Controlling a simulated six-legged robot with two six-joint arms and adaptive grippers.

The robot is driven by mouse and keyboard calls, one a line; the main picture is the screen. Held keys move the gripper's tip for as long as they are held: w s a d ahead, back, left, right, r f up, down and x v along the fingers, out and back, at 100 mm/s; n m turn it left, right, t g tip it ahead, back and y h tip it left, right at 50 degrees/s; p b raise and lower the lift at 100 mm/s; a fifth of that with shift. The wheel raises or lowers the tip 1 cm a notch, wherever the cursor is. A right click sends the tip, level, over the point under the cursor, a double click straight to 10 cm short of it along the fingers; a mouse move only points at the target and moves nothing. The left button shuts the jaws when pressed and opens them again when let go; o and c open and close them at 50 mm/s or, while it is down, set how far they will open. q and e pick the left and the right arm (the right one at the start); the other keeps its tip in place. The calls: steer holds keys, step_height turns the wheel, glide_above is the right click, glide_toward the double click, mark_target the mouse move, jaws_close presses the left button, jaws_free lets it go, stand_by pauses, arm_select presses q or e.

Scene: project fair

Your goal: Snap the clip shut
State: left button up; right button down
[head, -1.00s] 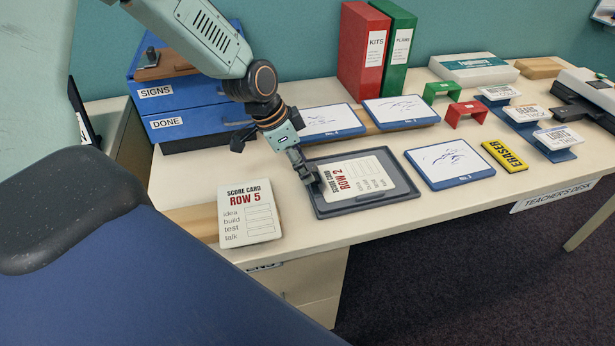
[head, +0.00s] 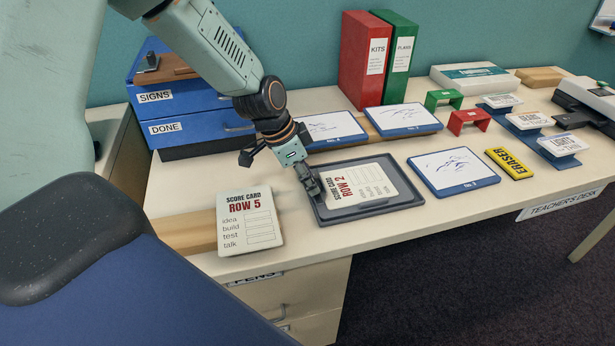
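A wooden board with a dark clip (head: 150,60) lies on top of the blue boxes at the back left. The clip looks raised, but it is too small to be sure. My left gripper (head: 280,170) is well to the right of and in front of it, over the desk. Its fingers are spread wide with nothing between them. One fingertip is at the left edge of a dark tray (head: 375,208) that holds a ROW 2 score card (head: 372,183). I cannot tell whether it touches the card. My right gripper is not in view.
Blue boxes (head: 187,135) labelled SIGNS and DONE stand behind my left gripper. A ROW 5 score card (head: 248,220) is at the desk's front. Whiteboards (head: 452,168), an eraser (head: 510,163) and red and green binders (head: 362,60) take up the right and back.

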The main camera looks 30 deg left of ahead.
arm_select(q)
steer(key=shift+d, duration=0.15)
steer(key=c, duration=0.3)
jaws_close()
steer(key=shift+r, duration=0.1)
